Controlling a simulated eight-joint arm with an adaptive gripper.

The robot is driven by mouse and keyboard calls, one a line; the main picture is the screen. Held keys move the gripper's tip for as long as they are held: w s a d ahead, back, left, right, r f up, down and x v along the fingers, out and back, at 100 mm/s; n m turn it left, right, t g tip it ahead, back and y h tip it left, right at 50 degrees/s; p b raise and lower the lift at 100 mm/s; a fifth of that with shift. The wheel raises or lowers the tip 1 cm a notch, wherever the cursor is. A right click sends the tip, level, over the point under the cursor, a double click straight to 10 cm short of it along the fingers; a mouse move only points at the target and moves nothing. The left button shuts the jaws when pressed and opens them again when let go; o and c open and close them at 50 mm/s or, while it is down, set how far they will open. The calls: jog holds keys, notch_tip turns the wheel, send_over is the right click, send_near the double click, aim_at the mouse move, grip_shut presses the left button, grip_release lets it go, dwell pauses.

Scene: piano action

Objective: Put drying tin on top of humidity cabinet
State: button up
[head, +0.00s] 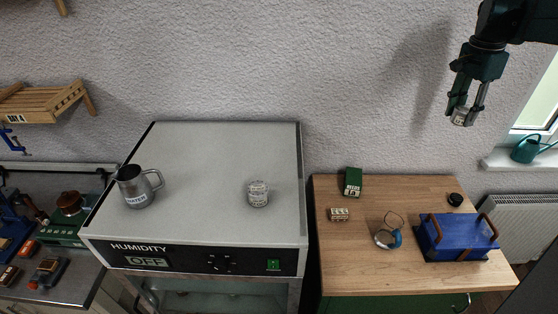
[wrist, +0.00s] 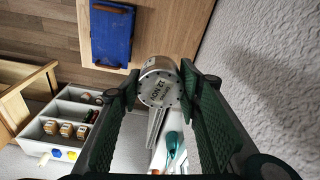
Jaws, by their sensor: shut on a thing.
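The humidity cabinet (head: 210,160) has a broad pale top and a black front panel reading HUMIDITY and OFF. My gripper (head: 461,114) is high at the upper right, above the wooden worktop and well to the right of the cabinet. It is shut on a small round metal tin (head: 460,117) with a pale label. The wrist view shows the tin (wrist: 159,82) between the fingertips, its lettering too small to read surely. A similar small tin (head: 258,193) stands on the cabinet's right half. I cannot tell from the labels which is the drying tin.
A metal mug marked WATER (head: 138,187) stands at the cabinet top's left; the top between mug and standing tin is clear. The wooden worktop (head: 400,190) holds a green box (head: 352,182), a blue case (head: 457,237) and small items. A window sill with a watering can (head: 527,149) is at right.

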jog(key=shift+w+a+r, duration=0.1)
jog(key=shift+a+r, duration=0.35)
jog(key=shift+r, duration=0.4)
jog(key=a+n+t+p, duration=0.1)
jog(key=a+n+p, duration=0.65)
jog(key=a, duration=3.35)
jog(key=s+a+n+y+p, duration=0.1)
jog(key=s+a+n, duration=0.3)
jog(key=s+a, duration=0.55)
jog(key=s+a+n+p, duration=0.1)
jog(key=s+a+n, duration=0.45)
jog(key=a, duration=0.65)
jog(key=s+a+n+y+p, duration=0.1)
jog(key=s+a+n, duration=0.3)
jog(key=s+a, duration=0.55)
jog(key=shift+w+a+f, duration=0.2)
jog(key=shift+a+f, duration=0.05)
jog(key=shift+f, duration=0.6)
jog(key=shift+w+a+f, duration=0.2)
jog(key=shift+a+f, duration=0.1)
jog(key=shift+f, duration=0.6)
jog(key=shift+w+a+f, duration=0.2)
jog(key=shift+a+f, duration=0.05)
jog(key=shift+f, duration=0.6)
jog(key=shift+f, duration=0.15)
jog(key=shift+f+p, duration=0.4)
jog(key=shift+f, duration=2.4)
